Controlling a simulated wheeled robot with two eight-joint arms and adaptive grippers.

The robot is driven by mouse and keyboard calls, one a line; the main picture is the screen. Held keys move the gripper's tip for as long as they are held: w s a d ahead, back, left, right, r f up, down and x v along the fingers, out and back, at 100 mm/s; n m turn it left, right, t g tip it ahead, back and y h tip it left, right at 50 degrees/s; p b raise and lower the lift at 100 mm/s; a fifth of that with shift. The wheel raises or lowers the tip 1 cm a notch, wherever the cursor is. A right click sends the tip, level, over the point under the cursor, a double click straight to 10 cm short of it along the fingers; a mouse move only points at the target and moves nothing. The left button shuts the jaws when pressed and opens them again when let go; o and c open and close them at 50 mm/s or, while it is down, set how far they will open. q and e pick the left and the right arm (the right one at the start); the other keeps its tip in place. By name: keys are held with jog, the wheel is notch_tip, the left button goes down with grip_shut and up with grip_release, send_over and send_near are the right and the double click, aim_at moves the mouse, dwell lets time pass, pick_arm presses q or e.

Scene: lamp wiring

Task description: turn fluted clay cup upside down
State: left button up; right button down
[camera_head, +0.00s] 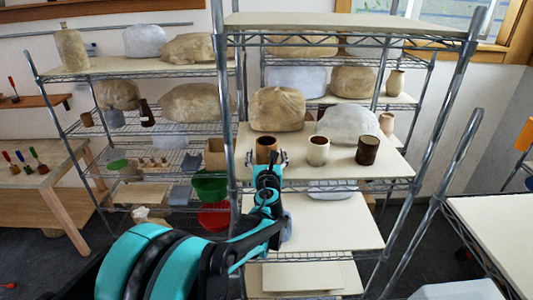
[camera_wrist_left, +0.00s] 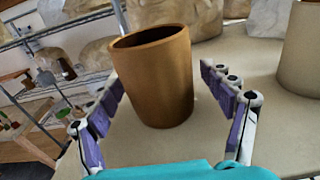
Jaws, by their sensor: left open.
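The orange-brown clay cup (camera_head: 266,146) stands upright on the wire rack's middle shelf, its mouth up and dark inside. It also shows in the left wrist view (camera_wrist_left: 155,85), large and between the fingers; I cannot make out clear flutes on it. My left gripper (camera_head: 267,158) is open, with one finger on each side of the cup. In the left wrist view the open fingers (camera_wrist_left: 162,82) reach along the cup's sides with small gaps. My right gripper is in neither view.
A cream cup (camera_head: 317,151) and a dark brown cup (camera_head: 367,150) stand to the right on the same shelf board (camera_head: 390,168). Wrapped lumps (camera_head: 277,108) sit behind. A rack post (camera_head: 231,150) rises close on the left, and another shelf is above.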

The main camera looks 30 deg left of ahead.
aim_at(270, 147)
pick_arm(q)
jog(key=c, duration=1.5)
jog(key=shift+r, duration=0.45)
jog(key=r, duration=0.2)
jog(key=d+r, duration=0.1)
jog(key=shift+s+d+r, duration=0.1)
jog(key=shift+r, duration=0.25)
jog(key=s+d+r, duration=0.1)
jog(key=d+r, duration=0.1)
jog(key=d, duration=0.1)
jog(key=s+d+r+b, duration=0.1)
jog(key=d+r, duration=0.1)
jog(key=d, duration=0.1)
jog(key=s+d+r, duration=0.1)
jog(key=d+r, duration=0.1)
jog(key=d, duration=0.2)
jog(key=shift+s+r, duration=0.1)
jog(key=shift+s, duration=0.15)
